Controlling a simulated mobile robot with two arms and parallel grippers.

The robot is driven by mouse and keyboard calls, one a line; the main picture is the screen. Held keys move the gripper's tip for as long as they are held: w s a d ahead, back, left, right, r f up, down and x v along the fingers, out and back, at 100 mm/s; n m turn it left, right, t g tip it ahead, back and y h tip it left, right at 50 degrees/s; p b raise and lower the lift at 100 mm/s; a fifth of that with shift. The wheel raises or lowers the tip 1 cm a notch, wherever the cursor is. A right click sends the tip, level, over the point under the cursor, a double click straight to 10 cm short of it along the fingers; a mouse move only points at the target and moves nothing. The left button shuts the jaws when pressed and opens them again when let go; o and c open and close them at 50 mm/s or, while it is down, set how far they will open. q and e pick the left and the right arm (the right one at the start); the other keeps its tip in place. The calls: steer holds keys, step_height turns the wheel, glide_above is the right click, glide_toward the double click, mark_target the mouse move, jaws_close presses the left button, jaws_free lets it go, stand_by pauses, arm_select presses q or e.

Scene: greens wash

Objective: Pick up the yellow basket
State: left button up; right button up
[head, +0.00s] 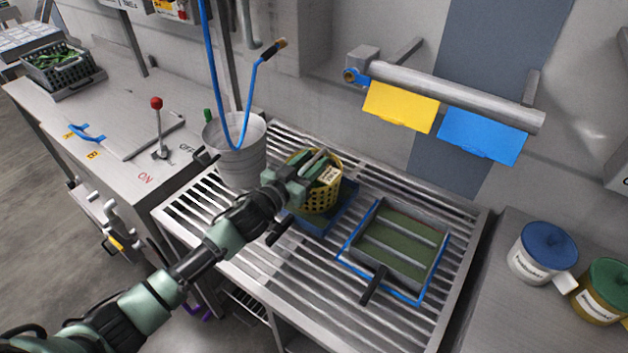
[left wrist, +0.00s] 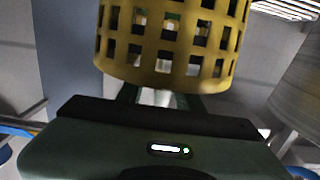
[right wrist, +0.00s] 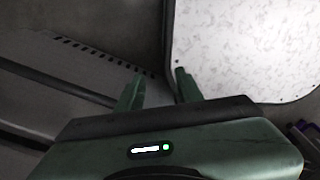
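The yellow basket (head: 318,200) has a grid of square holes and stands over a blue-edged tray (head: 338,218) on the slatted metal table. A pale label or tag shows at its top. My left gripper (head: 314,168) is at the basket's upper part, overlapping it in the head view. In the left wrist view the basket (left wrist: 172,60) fills the top middle and hides the fingertips, so whether they are shut on it cannot be told. My right gripper (right wrist: 160,74) shows only in its wrist view, with its fingers apart and nothing between them.
A grey bucket (head: 238,158) with a blue hose stands left of the basket. A tray with bars (head: 402,242) lies to its right within a blue outline. Yellow and blue cloths (head: 400,105) hang behind. Two lidded tubs (head: 545,262) stand at far right.

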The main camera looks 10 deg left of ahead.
arm_select(q)
steer(key=shift+w+d, duration=0.15)
steer(key=shift+w, duration=0.2)
jaws_close()
stand_by(1.1)
